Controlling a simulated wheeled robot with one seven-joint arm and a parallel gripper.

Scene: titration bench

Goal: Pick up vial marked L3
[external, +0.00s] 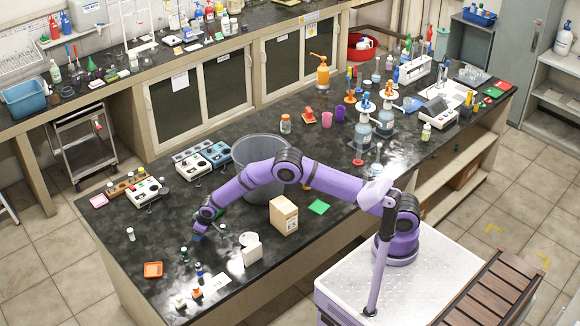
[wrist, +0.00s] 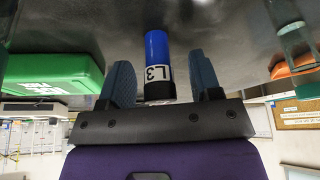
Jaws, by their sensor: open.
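The vial marked L3 (wrist: 157,60) is blue, with a black end and a white label reading L3. In the wrist view it shows between the two blue-grey fingers of my gripper (wrist: 162,82). The fingers are apart, with a visible gap on each side of the vial. In the external view my gripper (external: 198,237) is low over the left part of the black bench. I cannot make out the L3 label in that view.
Small vials (external: 184,254) and (external: 198,268) stand near my gripper, with an orange tray (external: 152,269) beyond. A green object (wrist: 52,74) is left of the fingers and a clear vial (wrist: 297,45) right. A cardboard box (external: 284,215) and grey bin (external: 262,155) stand nearby.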

